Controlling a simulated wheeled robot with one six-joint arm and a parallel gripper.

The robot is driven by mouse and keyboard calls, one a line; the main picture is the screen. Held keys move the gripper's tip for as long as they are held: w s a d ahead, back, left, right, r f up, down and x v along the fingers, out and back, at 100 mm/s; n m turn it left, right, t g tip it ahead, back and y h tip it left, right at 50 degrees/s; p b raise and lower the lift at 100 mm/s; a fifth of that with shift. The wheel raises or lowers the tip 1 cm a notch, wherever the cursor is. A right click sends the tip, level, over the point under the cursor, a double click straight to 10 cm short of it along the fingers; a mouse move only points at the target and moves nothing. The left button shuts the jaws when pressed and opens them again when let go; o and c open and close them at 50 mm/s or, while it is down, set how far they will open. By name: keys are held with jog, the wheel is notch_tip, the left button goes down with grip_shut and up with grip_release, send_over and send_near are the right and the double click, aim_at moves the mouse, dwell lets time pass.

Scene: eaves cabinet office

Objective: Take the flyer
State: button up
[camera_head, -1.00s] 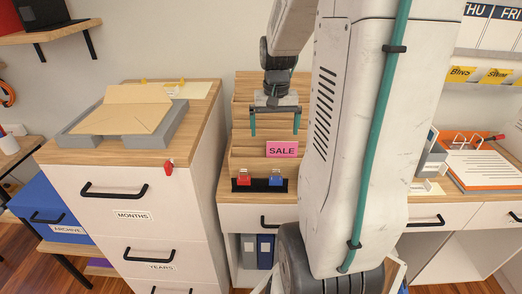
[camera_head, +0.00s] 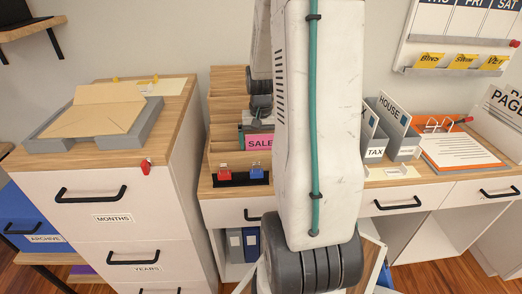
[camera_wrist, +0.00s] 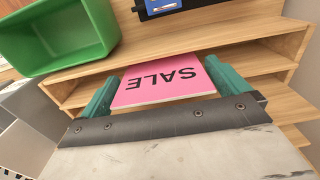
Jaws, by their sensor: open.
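The flyer is a pink card reading SALE (camera_head: 257,141), standing in the stepped wooden sorter (camera_head: 222,108) on the desk. In the wrist view the flyer (camera_wrist: 168,82) appears upside down, between the two teal fingers of my gripper (camera_wrist: 162,72). The gripper is open, with one finger on each side of the card and not closed on it. In the head view my arm hides most of the gripper and the flyer's right edge.
A black tray (camera_head: 238,182) with red and blue clips sits in front of the sorter. A green bin (camera_wrist: 55,38) shows in the wrist view. The tall drawer cabinet (camera_head: 95,215) stands left.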

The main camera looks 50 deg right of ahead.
jog(key=c, duration=0.7)
jog(key=shift+r, duration=0.1)
